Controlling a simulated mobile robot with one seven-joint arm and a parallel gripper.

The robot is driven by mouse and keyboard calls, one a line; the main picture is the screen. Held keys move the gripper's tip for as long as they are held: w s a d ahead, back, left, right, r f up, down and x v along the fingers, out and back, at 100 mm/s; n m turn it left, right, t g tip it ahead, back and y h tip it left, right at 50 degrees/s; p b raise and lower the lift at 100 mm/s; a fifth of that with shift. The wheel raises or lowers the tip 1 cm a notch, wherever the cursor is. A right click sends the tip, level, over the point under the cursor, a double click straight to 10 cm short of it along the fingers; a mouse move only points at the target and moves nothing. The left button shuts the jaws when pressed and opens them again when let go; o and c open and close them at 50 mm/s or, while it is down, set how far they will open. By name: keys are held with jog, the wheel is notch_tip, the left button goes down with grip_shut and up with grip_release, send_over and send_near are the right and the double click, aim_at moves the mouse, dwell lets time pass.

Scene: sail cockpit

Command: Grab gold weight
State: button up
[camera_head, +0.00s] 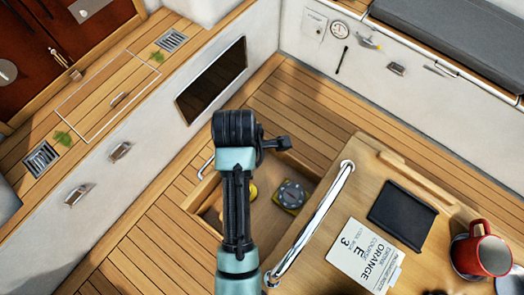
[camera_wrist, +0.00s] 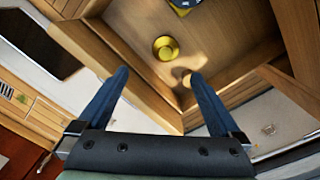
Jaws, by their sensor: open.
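The gold weight (camera_wrist: 165,47) is a small round yellow piece in the wrist view, resting on the wooden floor of an open recess. In the head view, the gold weight (camera_head: 253,192) shows beside my arm, which partly covers the recess. My gripper (camera_wrist: 159,75) is open and empty. Its two dark blue fingers point toward the recess, with the weight beyond the tips and apart from them. A smaller pale round thing (camera_wrist: 184,76) shows near the right fingertip; I cannot tell what it is.
A dark round dial on a yellow base (camera_head: 290,196) sits in the recess. Wooden walls (camera_wrist: 128,72) border the recess. A metal rail (camera_head: 315,222) runs along the table (camera_head: 375,165), which carries a card (camera_head: 364,255), a black pad (camera_head: 402,215) and a red mug (camera_head: 484,255).

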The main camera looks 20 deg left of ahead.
jog(key=f, duration=0.5)
jog(key=s+f, duration=0.1)
jog(key=f, duration=0.1)
jog(key=shift+f, duration=0.2)
jog(key=shift+w+f, duration=0.1)
jog(key=shift+f, duration=2.85)
grip_shut()
